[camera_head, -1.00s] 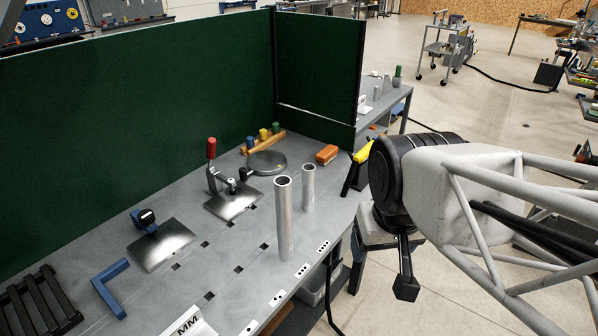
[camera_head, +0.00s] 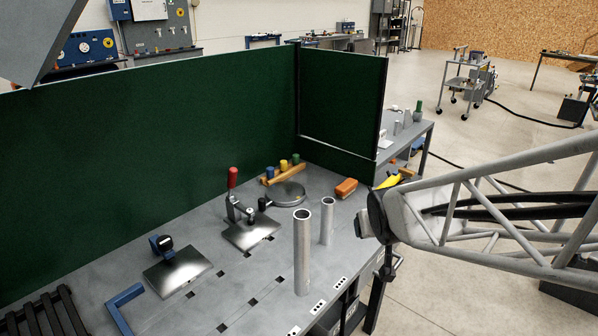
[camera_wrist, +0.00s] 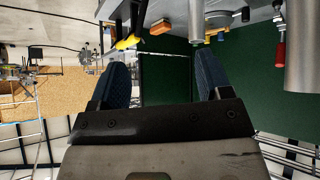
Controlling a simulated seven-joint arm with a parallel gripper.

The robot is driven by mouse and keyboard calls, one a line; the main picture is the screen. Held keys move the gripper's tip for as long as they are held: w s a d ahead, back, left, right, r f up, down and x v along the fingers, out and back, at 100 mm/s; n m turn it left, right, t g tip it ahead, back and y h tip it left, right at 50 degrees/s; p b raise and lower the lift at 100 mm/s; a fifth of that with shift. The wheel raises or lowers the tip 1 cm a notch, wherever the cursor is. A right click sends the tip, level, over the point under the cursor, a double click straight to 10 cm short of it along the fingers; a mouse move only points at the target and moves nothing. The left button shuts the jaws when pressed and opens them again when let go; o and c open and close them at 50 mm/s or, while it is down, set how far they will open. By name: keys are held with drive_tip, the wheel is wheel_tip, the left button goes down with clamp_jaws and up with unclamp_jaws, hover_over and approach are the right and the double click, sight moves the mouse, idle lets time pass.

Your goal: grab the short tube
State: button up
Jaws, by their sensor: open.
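The short tube (camera_head: 327,220) is a grey metal cylinder standing upright on the workbench (camera_head: 215,300), behind and right of a taller tube (camera_head: 302,252). In the wrist view, which is upside down, the short tube (camera_wrist: 196,22) hangs from the top edge, just beyond the right finger. The tall tube (camera_wrist: 300,45) fills the right side there. My gripper (camera_wrist: 164,82) is open, its two blue-dark fingers apart with nothing between them. In the head view my arm's end is right of the short tube, with its fingers not clearly visible.
An orange brush (camera_head: 346,188) and a yellow-handled tool (camera_head: 390,181) lie behind the tubes. A red-handled clamp (camera_head: 233,205), round metal plate (camera_head: 286,194) and blue square (camera_head: 124,306) are left. A green partition (camera_head: 150,150) closes the bench's back.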

sight(332, 210)
drive_tip(key=shift+w+a+f+n+t+y, duration=0.7)
drive_tip(key=shift+w+f+t+y, duration=0.85)
drive_tip(key=shift+w, duration=1.2)
drive_tip(key=shift+w+a+f+n+t+y, duration=0.65)
drive_tip(key=shift+w+f+t+y, duration=0.4)
drive_tip(key=shift+w+f, duration=1.3)
drive_tip(key=shift+w+a+f+n+t+y, duration=0.7)
drive_tip(key=shift+w+f+t+y, duration=0.6)
drive_tip(key=shift+w, duration=1.8)
drive_tip(key=shift+a, duration=0.1)
drive_tip(key=shift+x, duration=1.25)
drive_tip(key=shift+w, duration=0.15)
drive_tip(key=shift+x, duration=2.5)
drive_tip(key=shift+a, duration=0.1)
